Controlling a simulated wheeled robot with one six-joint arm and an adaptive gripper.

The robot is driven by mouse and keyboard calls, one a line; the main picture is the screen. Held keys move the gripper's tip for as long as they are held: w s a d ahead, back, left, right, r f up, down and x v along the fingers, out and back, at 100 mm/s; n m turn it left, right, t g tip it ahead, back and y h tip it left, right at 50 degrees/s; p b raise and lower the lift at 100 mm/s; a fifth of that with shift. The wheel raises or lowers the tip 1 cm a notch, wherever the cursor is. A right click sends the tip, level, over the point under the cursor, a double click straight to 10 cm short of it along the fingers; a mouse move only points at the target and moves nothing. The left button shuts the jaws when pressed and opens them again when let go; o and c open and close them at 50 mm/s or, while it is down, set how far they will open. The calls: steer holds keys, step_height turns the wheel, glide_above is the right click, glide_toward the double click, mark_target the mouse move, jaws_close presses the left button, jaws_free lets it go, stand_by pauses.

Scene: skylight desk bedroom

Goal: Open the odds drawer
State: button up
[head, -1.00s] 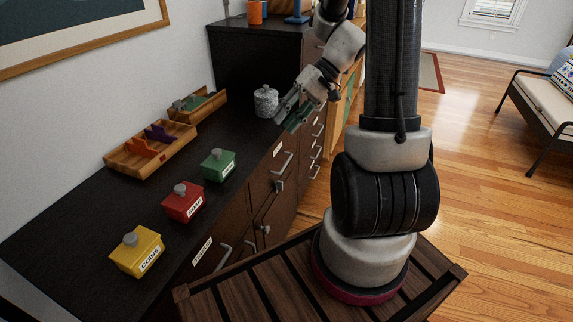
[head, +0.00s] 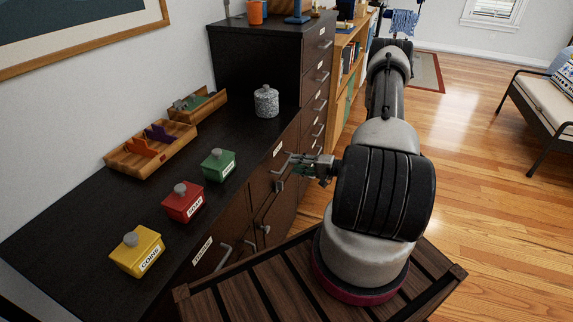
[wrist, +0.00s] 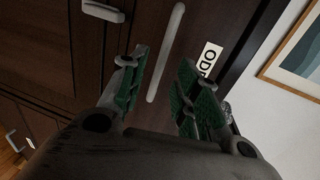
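The odds drawer (wrist: 205,30) is a dark brown front with a white label (wrist: 208,60) reading "OD…", partly cut off by my gripper in the wrist view. Its pale bar handle (wrist: 166,52) shows between my two fingers, ahead of the fingertips. The handle also shows in the head view (head: 284,164), just left of my gripper (head: 298,166). My gripper (wrist: 158,75) is open, with green pads either side of the handle's line. I cannot tell whether the pads touch the handle. The drawer looks closed.
Yellow (head: 138,252), red (head: 184,203) and green (head: 218,166) lidded boxes, a wooden tray (head: 150,150) and a speckled jar (head: 266,101) stand on the dark counter (head: 60,232).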

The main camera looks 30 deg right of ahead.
mark_target(287, 162)
steer(key=x, duration=0.5)
jaws_close()
